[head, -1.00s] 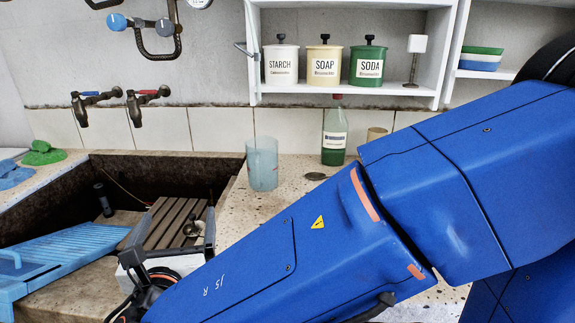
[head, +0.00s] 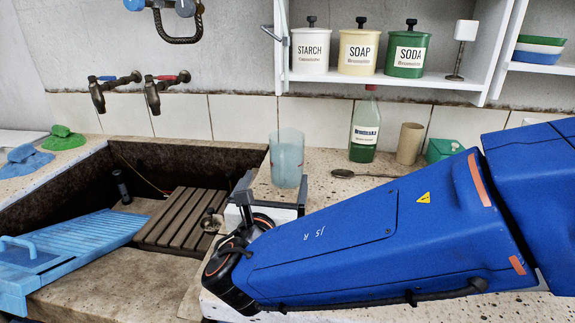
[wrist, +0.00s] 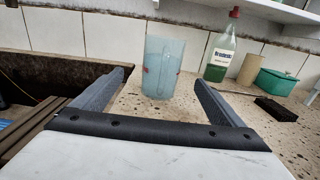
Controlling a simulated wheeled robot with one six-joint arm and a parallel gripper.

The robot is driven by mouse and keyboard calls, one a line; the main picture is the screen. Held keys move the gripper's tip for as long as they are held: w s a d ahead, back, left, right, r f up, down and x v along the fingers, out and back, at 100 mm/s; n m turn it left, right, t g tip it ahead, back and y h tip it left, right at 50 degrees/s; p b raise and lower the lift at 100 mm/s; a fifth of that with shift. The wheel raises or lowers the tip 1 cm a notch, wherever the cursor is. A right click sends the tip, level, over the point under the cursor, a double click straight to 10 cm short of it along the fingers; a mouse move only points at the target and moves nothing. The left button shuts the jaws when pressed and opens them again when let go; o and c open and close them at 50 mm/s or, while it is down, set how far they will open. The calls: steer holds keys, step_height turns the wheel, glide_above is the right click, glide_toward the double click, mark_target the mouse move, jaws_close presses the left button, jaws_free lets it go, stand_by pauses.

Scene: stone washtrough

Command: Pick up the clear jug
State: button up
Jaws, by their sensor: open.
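The clear jug (head: 287,160) is a pale blue, see-through vessel standing upright on the speckled stone counter, near the right edge of the sunken trough. In the wrist view the jug (wrist: 162,68) stands beyond the fingertips, between their lines and left of the bottle. My gripper (wrist: 159,82) is open and empty, its two grey fingers spread wide and pointing toward the jug without touching it. In the head view my gripper (head: 271,181) is just in front of the jug, partly hidden by my own wrist.
A green-bottomed bottle (head: 364,130), a beige cylinder (head: 410,143), a green box (head: 444,149) and a spoon (head: 360,174) are right of the jug. The trough (head: 135,151) holds a wooden slatted rack (head: 181,217) and a blue washboard (head: 75,248). A shelf (head: 390,81) with canisters hangs above.

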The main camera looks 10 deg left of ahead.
mark_target(286, 163)
steer(key=w, duration=0.7)
steer(key=shift+a, duration=0.1)
steer(key=shift+w+d, duration=0.2)
steer(key=shift+w, duration=0.95)
steer(key=w, duration=0.3)
steer(key=shift+w+a, duration=0.1)
steer(key=shift+w, duration=0.35)
steer(key=shift+s, duration=0.1)
